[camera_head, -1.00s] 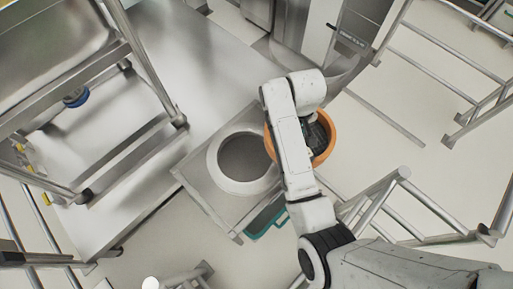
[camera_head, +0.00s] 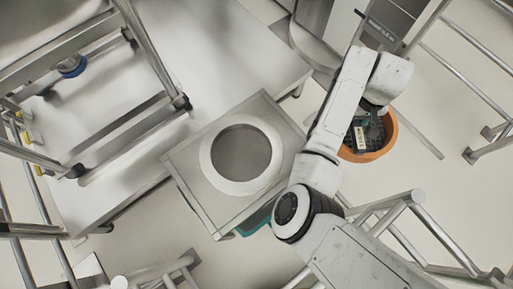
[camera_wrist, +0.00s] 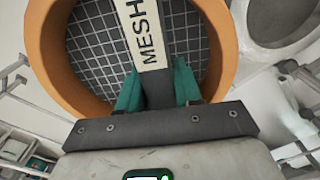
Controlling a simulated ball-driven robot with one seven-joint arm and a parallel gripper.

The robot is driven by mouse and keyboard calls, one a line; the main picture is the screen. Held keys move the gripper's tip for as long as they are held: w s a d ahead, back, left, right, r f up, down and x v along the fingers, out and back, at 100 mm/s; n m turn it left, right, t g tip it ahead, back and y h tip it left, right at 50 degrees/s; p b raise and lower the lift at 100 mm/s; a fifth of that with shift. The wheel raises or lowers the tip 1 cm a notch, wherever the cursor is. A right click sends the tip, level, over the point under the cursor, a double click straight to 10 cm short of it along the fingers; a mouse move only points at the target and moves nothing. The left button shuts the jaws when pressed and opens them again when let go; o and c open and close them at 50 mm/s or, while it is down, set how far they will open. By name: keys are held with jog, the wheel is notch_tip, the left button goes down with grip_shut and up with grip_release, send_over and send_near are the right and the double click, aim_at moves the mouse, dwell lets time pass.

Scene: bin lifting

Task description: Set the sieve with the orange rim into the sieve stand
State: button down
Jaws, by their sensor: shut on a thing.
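The sieve with the orange rim shows in the wrist view (camera_wrist: 48,60), with a dark grid mesh and a pale label reading "MESH" across it. My gripper (camera_wrist: 157,88) is shut, its teal fingers on the dark bar under the label. In the head view the sieve's orange rim (camera_head: 380,153) is right of the stand, partly hidden by my arm, and my gripper (camera_head: 370,125) is over it. The sieve stand (camera_head: 190,160) is a metal box with a white ring (camera_head: 209,155) around a grey round centre. The ring also shows in the wrist view (camera_wrist: 290,55). Sieve and stand are apart.
A large metal table (camera_head: 225,50) lies behind the stand, with a metal rack (camera_head: 150,50) at left. Tubular rails (camera_head: 385,205) stand at lower right. A teal item (camera_head: 255,220) shows below the stand's front edge. Pale floor (camera_head: 440,170) is open at right.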

jog(key=a+f+b, duration=0.1)
jog(key=f, duration=0.1)
jog(key=f+b, duration=0.2)
jog(key=a+f+b, duration=0.1)
jog(key=shift+s+a+f+b, duration=0.3)
jog(key=shift+a+f, duration=0.05)
jog(key=shift+f, duration=0.05)
jog(key=a+r+n+b, duration=0.1)
jog(key=a+n+b, duration=0.2)
jog(key=a, duration=1.3)
jog(key=s+a+f+n+b, duration=0.1)
jog(key=s+a+f+n, duration=0.25)
jog(key=s+a, duration=1)
jog(key=shift+n, duration=0.45)
jog(key=shift+w+a+f+b, duration=0.55)
jog(key=shift+w+f+b, duration=0.55)
jog(key=shift+w+f, duration=1.1)
jog(key=shift+w+a+f+b, duration=0.5)
jog(key=shift+w+f+b, duration=0.55)
jog(key=shift+w+f, duration=1.2)
jog(key=shift+w+a+f+b, duration=0.55)
jog(key=shift+w+f+b, duration=0.8)
jog(key=shift+w, duration=1.45)
jog(key=shift+f, duration=0.35)
